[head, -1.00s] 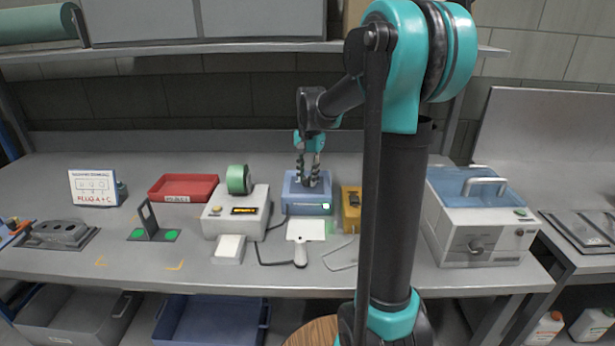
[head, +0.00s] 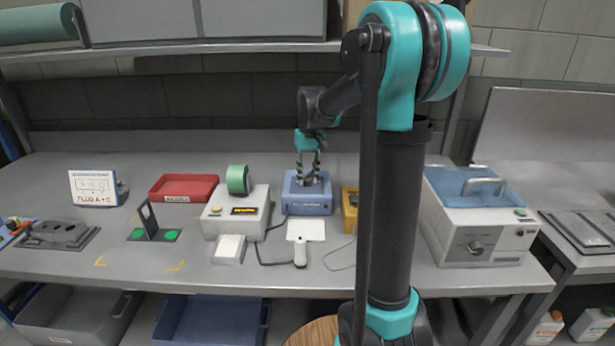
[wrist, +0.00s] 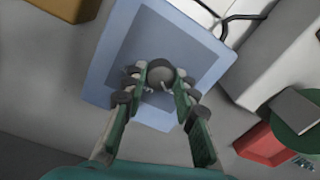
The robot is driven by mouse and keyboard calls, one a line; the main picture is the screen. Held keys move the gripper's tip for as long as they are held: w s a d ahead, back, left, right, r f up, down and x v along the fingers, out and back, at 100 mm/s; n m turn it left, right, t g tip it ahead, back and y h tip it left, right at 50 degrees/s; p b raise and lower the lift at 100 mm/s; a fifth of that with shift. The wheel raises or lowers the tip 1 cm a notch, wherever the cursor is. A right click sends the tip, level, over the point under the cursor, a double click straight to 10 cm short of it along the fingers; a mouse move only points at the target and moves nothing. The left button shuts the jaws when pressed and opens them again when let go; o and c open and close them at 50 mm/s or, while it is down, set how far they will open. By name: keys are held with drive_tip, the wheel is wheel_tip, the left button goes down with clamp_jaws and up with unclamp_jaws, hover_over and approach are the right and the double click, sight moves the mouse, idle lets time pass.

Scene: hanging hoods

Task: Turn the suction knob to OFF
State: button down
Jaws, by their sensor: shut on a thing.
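The blue box (head: 306,204) stands in the middle of the bench and carries the suction knob on top. In the wrist view the knob shows as a small grey round cap (wrist: 159,75) with a pale pointer mark beside it. My gripper (wrist: 160,84) is shut on the knob, one finger on each side. In the head view my gripper (head: 308,181) points down onto the box top and hides most of the knob. I see no lit indicator on the box front. The knob's position labels cannot be read.
A white machine with an amber display (head: 244,211) and green roll stands left of the box, a yellow unit (head: 350,208) close on the right. A white-plated hand tool (head: 305,231) lies in front. A red tray (head: 183,188) is farther left.

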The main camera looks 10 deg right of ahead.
sight(309, 178)
drive_tip(key=shift+n, duration=0.6)
drive_tip(key=c, duration=1.2)
unclamp_jaws()
drive_tip(key=shift+r, duration=0.1)
drive_tip(key=r, duration=1.1)
drive_tip(key=shift+w+d+r, duration=0.1)
drive_tip(key=shift+d+r, duration=0.2)
drive_tip(key=shift+r, duration=0.1)
